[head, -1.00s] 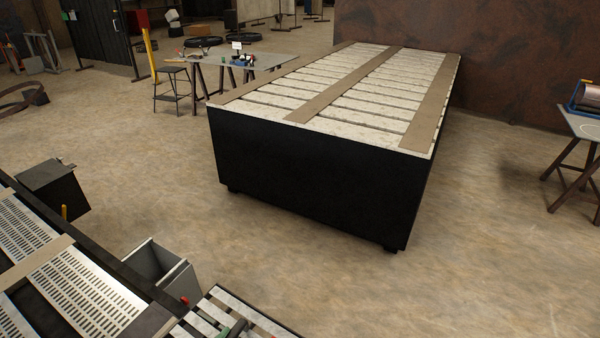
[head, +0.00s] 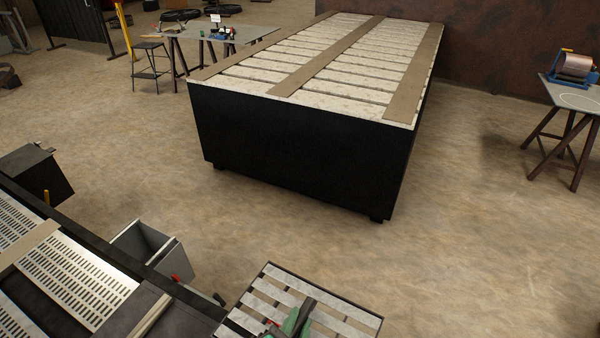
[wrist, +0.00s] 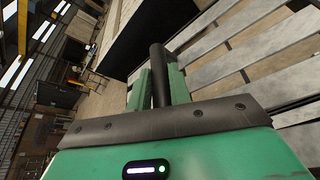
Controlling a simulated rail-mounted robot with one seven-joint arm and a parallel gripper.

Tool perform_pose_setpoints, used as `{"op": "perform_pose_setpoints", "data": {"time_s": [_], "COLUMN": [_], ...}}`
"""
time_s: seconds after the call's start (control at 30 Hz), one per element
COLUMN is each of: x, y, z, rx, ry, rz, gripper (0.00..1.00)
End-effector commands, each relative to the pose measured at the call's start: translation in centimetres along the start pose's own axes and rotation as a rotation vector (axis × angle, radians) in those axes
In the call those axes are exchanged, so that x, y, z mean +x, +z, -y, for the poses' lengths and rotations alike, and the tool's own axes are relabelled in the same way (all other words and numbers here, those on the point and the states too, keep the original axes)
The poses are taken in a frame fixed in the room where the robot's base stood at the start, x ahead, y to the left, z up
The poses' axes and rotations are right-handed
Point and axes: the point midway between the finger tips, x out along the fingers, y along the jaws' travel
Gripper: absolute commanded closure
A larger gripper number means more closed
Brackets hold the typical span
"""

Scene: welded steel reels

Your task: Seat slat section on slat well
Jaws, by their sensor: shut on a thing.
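The slat section (head: 345,325) is a dark-framed panel of pale slats at the bottom of the head view. Its slats also fill the upper right of the wrist view (wrist: 240,52). My gripper (head: 298,318) is over the panel, with green fingers. In the wrist view my gripper (wrist: 160,88) is shut on a dark bar (wrist: 157,62), apparently the section's handle. In the head view the section appears clear of the long black box. I cannot tell for certain which surface is the slat well; the box top (head: 325,62) carries rows of pale slats.
The long black box (head: 295,155) stands on open floor. At lower left is a bed with slotted plates (head: 75,285) and a grey open bin (head: 145,250) beside it. A work table (head: 570,95) stands at right. Floor between box and bed is clear.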

Motion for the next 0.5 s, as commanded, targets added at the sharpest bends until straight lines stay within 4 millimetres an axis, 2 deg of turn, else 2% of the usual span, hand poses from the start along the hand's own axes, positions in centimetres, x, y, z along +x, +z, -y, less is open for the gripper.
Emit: {"op": "perform_pose_setpoints", "data": {"time_s": [0.2,0.5], "x": [-1.1,-3.6], "y": [-0.8,-2.6], "z": [-0.3,0.6], "rx": [-0.007,-0.027], "ry": [0.019,0.056], "rz": [-0.007,-0.037], "gripper": [1.00,1.00]}}
